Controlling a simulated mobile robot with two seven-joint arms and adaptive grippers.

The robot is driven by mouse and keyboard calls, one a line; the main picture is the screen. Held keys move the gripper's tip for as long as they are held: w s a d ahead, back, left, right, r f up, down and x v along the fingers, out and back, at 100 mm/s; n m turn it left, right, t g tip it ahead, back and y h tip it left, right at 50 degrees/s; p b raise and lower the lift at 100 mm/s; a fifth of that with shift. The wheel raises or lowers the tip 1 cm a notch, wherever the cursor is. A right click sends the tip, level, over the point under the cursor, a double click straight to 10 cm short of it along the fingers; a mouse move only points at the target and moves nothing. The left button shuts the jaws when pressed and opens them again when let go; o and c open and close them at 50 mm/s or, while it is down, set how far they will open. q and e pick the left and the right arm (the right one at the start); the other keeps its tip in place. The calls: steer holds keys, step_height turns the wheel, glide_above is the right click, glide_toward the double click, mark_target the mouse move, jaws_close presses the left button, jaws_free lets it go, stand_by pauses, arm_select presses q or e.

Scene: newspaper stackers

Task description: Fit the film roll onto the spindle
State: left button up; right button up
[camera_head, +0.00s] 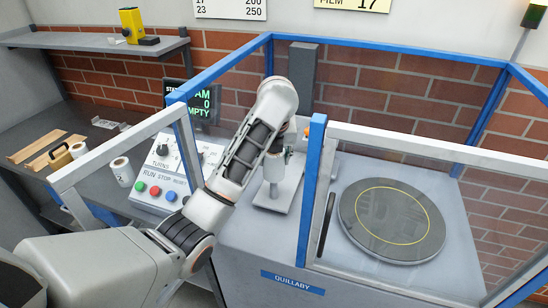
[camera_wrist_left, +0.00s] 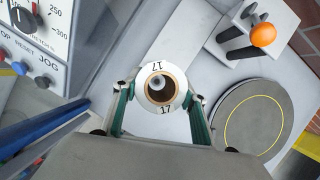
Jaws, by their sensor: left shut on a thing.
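The white film roll (camera_wrist_left: 165,110), marked 17, is seen end-on in the left wrist view, with a tan core around a dark bore. A small pale tip shows inside the bore, probably the spindle (camera_wrist_left: 157,83). My left gripper (camera_wrist_left: 160,94) is shut on the roll, one finger on each side. My arm hides part of the gripper there. How far the roll sits down over the spindle cannot be told. My right gripper is not in view.
A round dark turntable (camera_head: 392,220) lies to the right. Blue frame posts (camera_head: 312,190) and white rails stand close around. An orange-knobbed lever (camera_wrist_left: 262,35) is near the roll. A control panel (camera_head: 172,172) is left, with other white rolls (camera_head: 121,171) on the bench.

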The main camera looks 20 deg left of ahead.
mark_target(275, 168)
arm_select(q)
steer(key=shift+f, duration=0.1)
steer(key=shift+f+b, duration=1.15)
steer(key=shift+f, duration=3.1)
steer(key=o, duration=1.4)
steer(key=shift+c, duration=0.2)
steer(key=v, duration=1.1)
steer(key=shift+d, duration=0.1)
steer(key=shift+s+r, duration=0.2)
steer(key=shift+r, duration=0.25)
